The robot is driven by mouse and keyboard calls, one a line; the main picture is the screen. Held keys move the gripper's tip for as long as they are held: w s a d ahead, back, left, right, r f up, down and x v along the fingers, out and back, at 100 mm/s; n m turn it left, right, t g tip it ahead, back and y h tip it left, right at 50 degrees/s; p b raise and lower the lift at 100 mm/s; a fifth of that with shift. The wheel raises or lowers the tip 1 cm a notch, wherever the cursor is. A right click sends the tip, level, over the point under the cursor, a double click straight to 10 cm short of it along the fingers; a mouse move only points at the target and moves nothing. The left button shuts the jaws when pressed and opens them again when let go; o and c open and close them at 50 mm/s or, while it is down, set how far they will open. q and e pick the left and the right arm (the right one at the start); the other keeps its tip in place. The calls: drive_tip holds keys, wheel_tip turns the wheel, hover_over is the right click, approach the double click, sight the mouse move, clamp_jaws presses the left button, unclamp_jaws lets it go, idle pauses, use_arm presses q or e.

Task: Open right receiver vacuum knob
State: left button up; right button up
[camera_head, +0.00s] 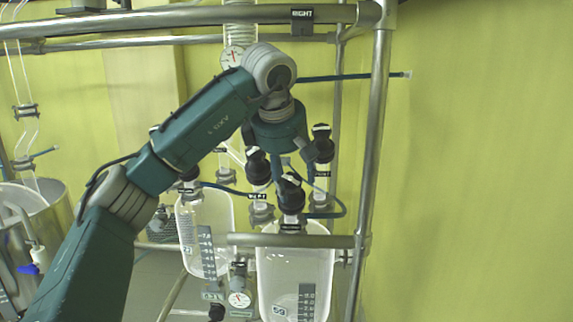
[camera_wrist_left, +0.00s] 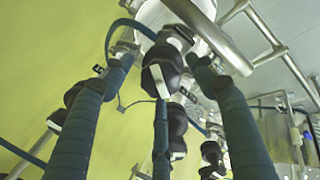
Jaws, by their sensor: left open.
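Black knobs sit on the glassware above the clear right receiver (camera_head: 296,272). The front one (camera_head: 290,194) is right below my left gripper (camera_head: 289,170), which points down with its fingers spread. In the left wrist view, a black knob with a white band (camera_wrist_left: 160,76) lies between the open teal fingers (camera_wrist_left: 162,84), apparently not clamped. Other black knobs stand close by: one to the left (camera_head: 257,168) and one to the right and behind (camera_head: 321,145). The small labels are too blurred to tell which knob is the vacuum one. My right gripper is not in view.
A steel post (camera_head: 372,150) stands right of the knobs, and a rail (camera_head: 250,240) crosses at receiver height. Blue hoses (camera_head: 335,212) loop around the knobs. A second clear receiver (camera_head: 205,235) hangs to the left. The right side, before the yellow wall, is free.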

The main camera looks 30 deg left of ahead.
sight(291, 181)
use_arm(q)
drive_tip(key=m, duration=0.2)
drive_tip(key=m+p, duration=0.1)
drive_tip(key=m, duration=0.1)
drive_tip(key=m+p, duration=0.1)
drive_tip(key=shift+r+m+g, duration=0.25)
drive_tip(key=shift+m+g, duration=0.15)
drive_tip(key=m+p, duration=0.1)
drive_tip(key=m, duration=0.4)
drive_tip(key=shift+m+g+y+p, duration=0.3)
drive_tip(key=shift+m+p, duration=0.1)
drive_tip(key=b+v, duration=0.2)
drive_tip(key=v, duration=0.2)
drive_tip(key=shift+s+d+f+b, duration=0.1)
drive_tip(key=shift+s+d+b, duration=0.1)
drive_tip(key=shift+b, duration=0.15)
drive_tip(key=s+d+b, duration=0.2)
drive_tip(key=s+d, duration=0.1)
drive_tip(key=s, duration=0.3)
drive_tip(key=shift+s+d+r, duration=0.25)
drive_tip(key=shift+r, duration=0.1)
